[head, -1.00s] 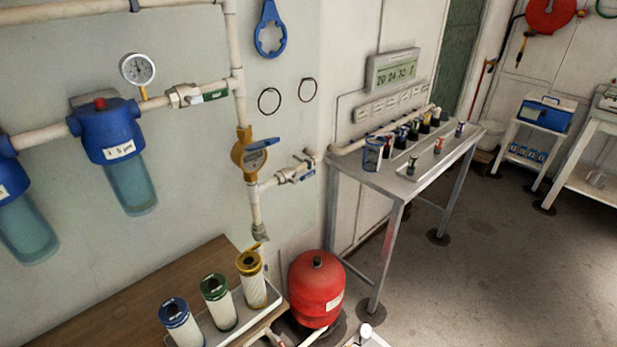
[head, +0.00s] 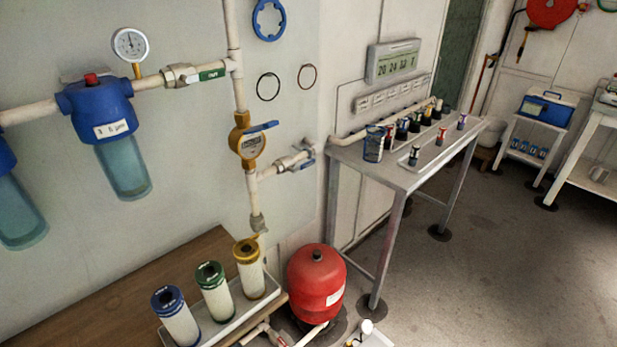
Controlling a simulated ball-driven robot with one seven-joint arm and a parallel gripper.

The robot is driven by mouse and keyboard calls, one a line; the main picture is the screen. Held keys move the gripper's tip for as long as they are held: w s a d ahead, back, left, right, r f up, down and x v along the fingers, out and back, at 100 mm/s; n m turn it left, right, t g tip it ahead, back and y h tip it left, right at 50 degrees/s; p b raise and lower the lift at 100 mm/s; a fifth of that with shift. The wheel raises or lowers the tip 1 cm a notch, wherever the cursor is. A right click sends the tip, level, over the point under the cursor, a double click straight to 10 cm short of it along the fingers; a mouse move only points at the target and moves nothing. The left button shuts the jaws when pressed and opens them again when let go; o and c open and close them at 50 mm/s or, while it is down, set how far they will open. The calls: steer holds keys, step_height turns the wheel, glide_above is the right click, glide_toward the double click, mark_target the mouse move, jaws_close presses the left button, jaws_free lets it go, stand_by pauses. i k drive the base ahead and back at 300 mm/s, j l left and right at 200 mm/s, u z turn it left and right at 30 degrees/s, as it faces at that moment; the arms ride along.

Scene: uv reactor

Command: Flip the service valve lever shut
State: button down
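A metal valve (head: 181,75) sits in the upper horizontal pipe, right of the round gauge. Its green lever (head: 212,74) lies along the pipe. A second metal valve (head: 284,164) sits on the short side branch below the brass meter, with a small bluish handle (head: 306,153) at its right end. I cannot tell from any readable label which of the two is the service valve. My gripper is not in view, and nothing touches either valve.
A blue filter housing (head: 99,108) and a pressure gauge (head: 131,44) are left of the upper valve. The brass meter (head: 247,144) has a raised blue lid. Below are a wooden bench (head: 110,283) with filter cartridges and a red tank (head: 316,283). A metal table (head: 388,176) stands right.

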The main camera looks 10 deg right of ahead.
mark_target(311, 162)
steer(key=i+l, duration=0.15)
steer(key=i, duration=0.5)
steer(key=i+l+z, duration=0.1)
steer(key=i, duration=0.55)
steer(key=i+l, duration=0.15)
steer(key=i, duration=0.5)
